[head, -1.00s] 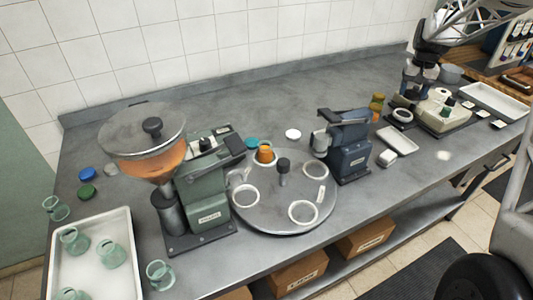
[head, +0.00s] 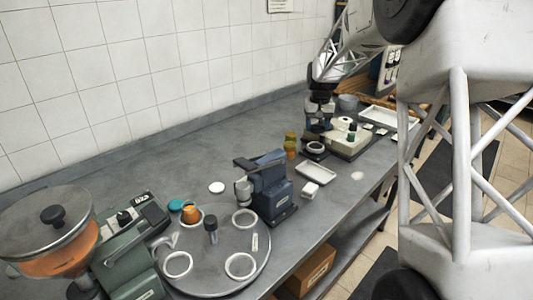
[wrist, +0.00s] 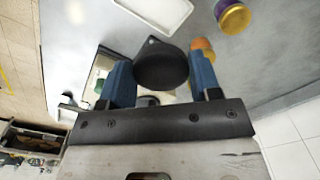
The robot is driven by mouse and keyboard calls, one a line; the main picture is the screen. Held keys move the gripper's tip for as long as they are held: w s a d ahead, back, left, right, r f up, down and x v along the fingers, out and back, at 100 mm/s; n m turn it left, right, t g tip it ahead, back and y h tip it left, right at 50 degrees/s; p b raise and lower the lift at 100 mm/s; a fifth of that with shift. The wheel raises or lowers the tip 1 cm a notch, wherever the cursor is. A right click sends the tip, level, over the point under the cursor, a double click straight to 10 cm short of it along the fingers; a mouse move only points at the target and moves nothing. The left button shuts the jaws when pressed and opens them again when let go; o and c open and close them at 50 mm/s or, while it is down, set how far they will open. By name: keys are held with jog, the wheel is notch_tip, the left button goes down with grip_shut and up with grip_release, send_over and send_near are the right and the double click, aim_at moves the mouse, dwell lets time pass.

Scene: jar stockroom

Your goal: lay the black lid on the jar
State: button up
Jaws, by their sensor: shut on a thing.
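The black lid (wrist: 160,66) is a dark round disc between the two blue fingers of my gripper (wrist: 162,84) in the wrist view. My gripper is shut on it. In the head view my gripper (head: 320,112) is above the far part of the bench, near a pale ring on a dark base (head: 316,148); the lid is hard to make out there. An open-looking jar with orange contents (head: 190,213) stands on the grey turntable (head: 215,272), well to the left. Small amber jars (head: 291,146) stand just left of my gripper. Which jar is meant is unclear.
A blue machine (head: 268,190) stands between the turntable and my gripper. A white tray (head: 315,176), a small white block (head: 310,190) and a pale bench device (head: 345,146) are nearby.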

jog(key=s+a+f, duration=0.1)
jog(key=s+a, duration=0.1)
jog(key=a, duration=0.5)
jog(key=s+a, duration=0.3)
jog(key=a, duration=0.3)
send_near(187, 202)
jog(key=shift+s+d+f, duration=0.25)
jog(key=shift+s, duration=0.3)
jog(key=shift+s+d+f, duration=0.2)
jog(key=shift+s+f, duration=0.05)
jog(key=shift+s, duration=0.25)
jog(key=shift+f, duration=0.25)
jog(key=shift+f, duration=2.55)
jog(key=shift+f, duration=0.75)
dwell(0.6)
